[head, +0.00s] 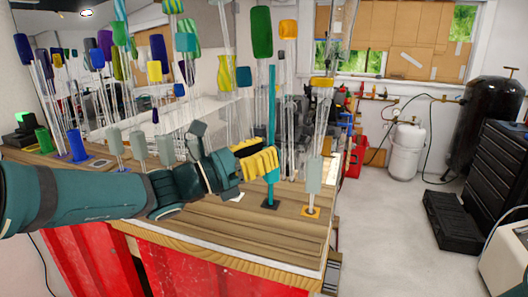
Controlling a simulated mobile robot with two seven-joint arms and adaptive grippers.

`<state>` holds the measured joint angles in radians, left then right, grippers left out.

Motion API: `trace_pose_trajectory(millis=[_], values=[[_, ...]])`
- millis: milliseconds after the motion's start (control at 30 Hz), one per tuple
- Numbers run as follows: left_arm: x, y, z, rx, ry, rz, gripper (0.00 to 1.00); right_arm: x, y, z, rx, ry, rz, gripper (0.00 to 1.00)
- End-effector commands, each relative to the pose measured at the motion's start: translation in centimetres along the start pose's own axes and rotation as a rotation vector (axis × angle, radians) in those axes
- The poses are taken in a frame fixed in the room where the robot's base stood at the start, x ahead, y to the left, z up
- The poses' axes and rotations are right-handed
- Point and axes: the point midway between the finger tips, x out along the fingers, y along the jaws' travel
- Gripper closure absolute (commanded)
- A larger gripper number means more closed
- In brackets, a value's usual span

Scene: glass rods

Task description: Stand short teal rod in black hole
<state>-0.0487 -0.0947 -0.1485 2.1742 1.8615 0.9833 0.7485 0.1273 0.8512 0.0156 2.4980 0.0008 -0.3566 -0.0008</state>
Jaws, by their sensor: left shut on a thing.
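The teal rod (272,105) stands about upright near the front right of the wooden table, with a teal block (272,176) low on it. Its lower end meets the small black square (270,205) on the tabletop; I cannot tell whether it is inside the hole or just above it. My left gripper (267,161), with yellow fingers, is shut on the teal rod just above the block. The fingers hide part of the rod. My right gripper is not in view.
A clear rod with a pale grey-green block (314,175) stands on an orange square (312,211) just right of the teal rod. Several clear rods with coloured tops crowd behind. Blue (77,145) and green (44,140) cylinders stand at left. The table's front strip is bare.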

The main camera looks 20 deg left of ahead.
Motion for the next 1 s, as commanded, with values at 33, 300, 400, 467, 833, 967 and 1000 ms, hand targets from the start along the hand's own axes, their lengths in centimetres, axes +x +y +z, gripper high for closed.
trace_pose_trajectory(millis=[33,300,400,467,833,967,1000], values=[[0.01,0.0,0.03,0.0,0.0,0.0,1.0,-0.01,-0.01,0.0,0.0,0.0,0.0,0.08],[-0.03,0.0,-0.13,0.0,0.0,0.0,1.0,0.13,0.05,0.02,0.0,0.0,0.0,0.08],[-0.06,0.0,-0.28,0.0,0.0,0.0,1.0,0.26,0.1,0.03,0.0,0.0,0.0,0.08],[-0.08,0.0,-0.36,0.0,0.0,0.0,1.0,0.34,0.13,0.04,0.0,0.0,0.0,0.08],[-0.12,0.0,-0.56,0.0,0.0,0.0,0.46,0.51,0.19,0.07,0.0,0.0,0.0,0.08],[-0.11,0.0,-0.57,0.0,0.0,0.0,0.46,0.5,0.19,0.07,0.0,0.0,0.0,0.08],[-0.12,0.0,-0.59,0.0,0.001,0.0,0.46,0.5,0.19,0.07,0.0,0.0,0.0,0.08]])
